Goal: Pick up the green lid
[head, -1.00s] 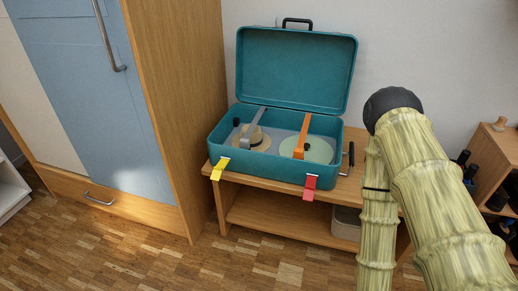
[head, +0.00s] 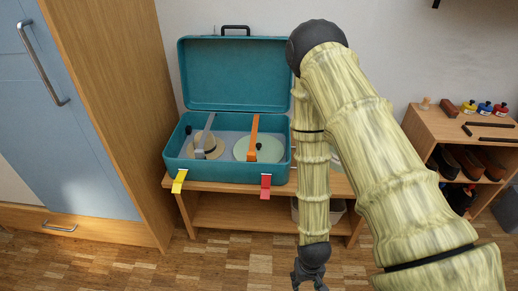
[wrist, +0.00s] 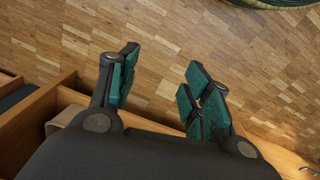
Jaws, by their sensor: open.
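A pale green round disc (head: 240,152) lies inside the open teal case (head: 215,172), under an orange bar (head: 254,135). A second pale green edge (head: 335,158) shows on the bench right of the case, mostly hidden behind my arm; I cannot tell which is the green lid. My gripper (head: 310,284) hangs at the bottom of the head view, in front of and below the bench, apart from both. In the wrist view my gripper (wrist: 162,85) is open, with its two teal-padded fingers apart and only floor between them.
A tall cabinet (head: 120,120) stands left. A shelf with shoes and bottles (head: 455,110) stands right. Open parquet floor (head: 215,262) lies in front.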

